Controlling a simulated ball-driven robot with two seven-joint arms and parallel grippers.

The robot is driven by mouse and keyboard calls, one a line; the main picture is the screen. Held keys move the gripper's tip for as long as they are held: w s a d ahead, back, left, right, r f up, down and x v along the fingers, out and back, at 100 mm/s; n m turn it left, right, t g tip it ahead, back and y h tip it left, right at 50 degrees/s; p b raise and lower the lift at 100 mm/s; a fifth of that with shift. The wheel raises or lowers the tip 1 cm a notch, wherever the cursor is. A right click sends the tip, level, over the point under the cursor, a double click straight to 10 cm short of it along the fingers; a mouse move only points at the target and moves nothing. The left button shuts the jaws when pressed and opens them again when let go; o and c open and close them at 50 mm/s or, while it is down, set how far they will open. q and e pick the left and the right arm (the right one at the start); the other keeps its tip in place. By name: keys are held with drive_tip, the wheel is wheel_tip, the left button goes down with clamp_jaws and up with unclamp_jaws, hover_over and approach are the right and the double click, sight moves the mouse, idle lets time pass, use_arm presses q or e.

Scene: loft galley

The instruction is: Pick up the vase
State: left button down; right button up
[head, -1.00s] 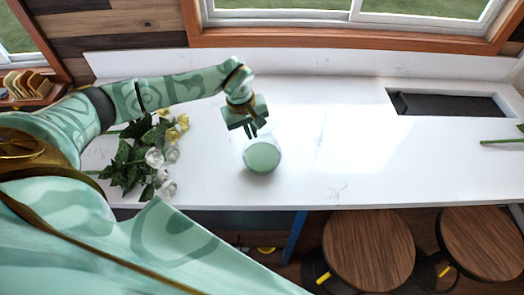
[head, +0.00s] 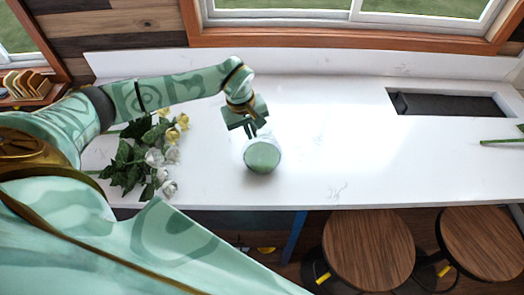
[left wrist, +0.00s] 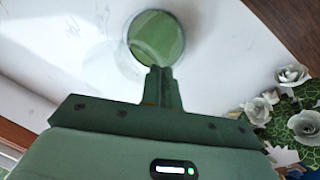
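The vase (head: 262,155) is a clear round glass with a green base or filling, on or just above the white counter, left of the middle. In the left wrist view its green disc (left wrist: 157,38) shows just beyond the fingertips, with faint clear glass around it. My left gripper (head: 256,131) points down at the vase's far rim. In the left wrist view its fingers (left wrist: 161,72) are close together at the near edge of the glass and appear to pinch its wall. Whether the base touches the counter is hard to tell. My right gripper is not in view.
White and yellow flowers with dark leaves (head: 140,160) lie left of the vase. A dark sink (head: 450,104) is set in the counter (head: 340,140) at the right, with a green stem (head: 500,141) near it. Stools (head: 368,250) stand in front. The counter right of the vase is clear.

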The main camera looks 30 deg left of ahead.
use_arm(q)
drive_tip(key=shift+w, duration=0.1)
idle(0.5)
drive_tip(key=shift+r, duration=0.25)
drive_tip(key=shift+r+b, duration=0.55)
drive_tip(key=shift+r, duration=0.3)
drive_tip(key=s+d+r+b, duration=0.2)
drive_tip(key=s+r+b, duration=0.2)
drive_tip(key=s+r, duration=0.6)
drive_tip(key=shift+s+d+r, duration=0.25)
drive_tip(key=shift+s+r, duration=0.15)
drive_tip(key=shift+s, duration=1.45)
